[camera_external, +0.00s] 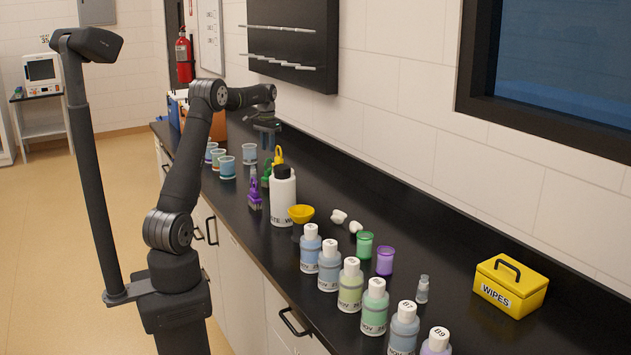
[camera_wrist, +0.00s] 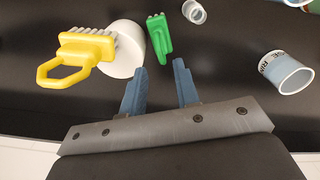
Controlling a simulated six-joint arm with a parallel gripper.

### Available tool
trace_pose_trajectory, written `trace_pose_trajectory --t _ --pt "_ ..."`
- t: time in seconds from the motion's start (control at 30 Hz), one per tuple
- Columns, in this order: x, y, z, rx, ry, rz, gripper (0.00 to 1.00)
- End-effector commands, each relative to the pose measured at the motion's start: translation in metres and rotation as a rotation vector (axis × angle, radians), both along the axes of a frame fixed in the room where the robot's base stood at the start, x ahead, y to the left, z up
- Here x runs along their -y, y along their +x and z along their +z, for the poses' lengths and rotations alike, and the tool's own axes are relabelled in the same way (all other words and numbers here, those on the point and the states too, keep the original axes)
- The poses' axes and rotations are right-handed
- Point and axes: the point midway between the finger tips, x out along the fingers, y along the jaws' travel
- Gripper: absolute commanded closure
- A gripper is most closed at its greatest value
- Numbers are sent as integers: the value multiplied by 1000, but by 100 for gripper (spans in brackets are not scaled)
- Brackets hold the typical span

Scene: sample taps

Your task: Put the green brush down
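The green brush (camera_external: 266,175) is on the black counter in the external view, partly hidden behind a white bottle. In the wrist view the green brush (camera_wrist: 161,40) shows just beyond my fingertips, with nothing seen gripping it. My gripper (camera_wrist: 160,70) has its two blue fingers spread apart, with bare dark counter between them. In the external view my gripper (camera_external: 267,132) is above the counter, over the brush area. A yellow brush (camera_external: 279,156) is close to the green one and shows at the left in the wrist view (camera_wrist: 85,50).
A purple brush (camera_external: 255,196) and the white bottle (camera_external: 284,204) stand close by. Several cups (camera_external: 227,170) are beyond them. A wall runs behind the counter.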

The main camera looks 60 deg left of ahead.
Motion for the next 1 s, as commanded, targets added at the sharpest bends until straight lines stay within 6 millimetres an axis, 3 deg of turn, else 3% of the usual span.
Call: trace_pose_trajectory --t 0.2,0.67,0.83,1.0 --pt "0 0 15 -1 0 0 75" --pt "-1 -1 14 1 5 4 75" --pt "-24 -14 0 29 97 64 75" --pt "-66 -42 -23 109 293 159 75"
